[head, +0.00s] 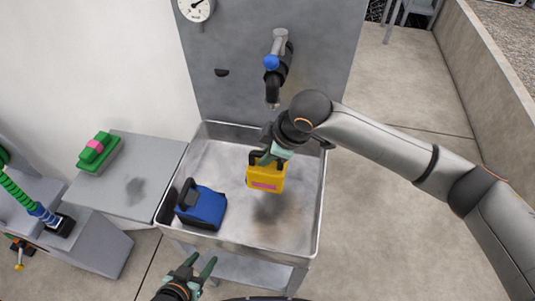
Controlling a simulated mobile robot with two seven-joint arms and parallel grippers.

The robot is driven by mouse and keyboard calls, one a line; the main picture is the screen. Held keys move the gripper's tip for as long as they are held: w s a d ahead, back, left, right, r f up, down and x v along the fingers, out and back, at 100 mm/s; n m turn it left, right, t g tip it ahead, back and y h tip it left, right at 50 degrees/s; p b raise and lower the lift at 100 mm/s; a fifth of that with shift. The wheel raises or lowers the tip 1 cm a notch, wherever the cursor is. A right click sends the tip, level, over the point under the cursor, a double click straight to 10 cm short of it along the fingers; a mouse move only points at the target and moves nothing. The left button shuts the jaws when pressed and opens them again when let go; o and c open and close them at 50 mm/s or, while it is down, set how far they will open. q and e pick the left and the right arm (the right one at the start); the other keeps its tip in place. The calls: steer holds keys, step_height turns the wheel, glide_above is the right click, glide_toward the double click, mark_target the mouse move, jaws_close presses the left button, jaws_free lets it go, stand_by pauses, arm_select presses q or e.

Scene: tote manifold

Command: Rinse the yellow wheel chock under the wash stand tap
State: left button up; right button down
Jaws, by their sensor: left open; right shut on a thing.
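The yellow wheel chock (265,180) has a pink patch on its face and a dark handle on top. My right gripper (268,157) is shut on it at the top and holds it over the wash stand basin (228,245). The tap (273,88), dark with a blue part, is on the grey back panel, above and behind the chock. I see no clear water stream; the arm hides part of the space below the spout. My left gripper (204,270) is open and empty, in front of the basin at the bottom of the view.
A blue block with a dark handle (203,208) sits in the basin's front left. A green block with a pink top (99,152) lies on the grey side table (145,185). A gauge (196,8) is on the back panel. The floor to the right is clear.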

steer(key=s+a+r+p, duration=0.1)
steer(key=s+p, duration=0.2)
steer(key=s, duration=0.3)
steer(key=s+a+r+p, duration=0.1)
steer(key=s+r+p, duration=0.1)
steer(key=s, duration=0.5)
steer(key=shift+a+p, duration=0.3)
steer(key=shift+p, duration=0.1)
steer(key=shift+w+d, duration=0.1)
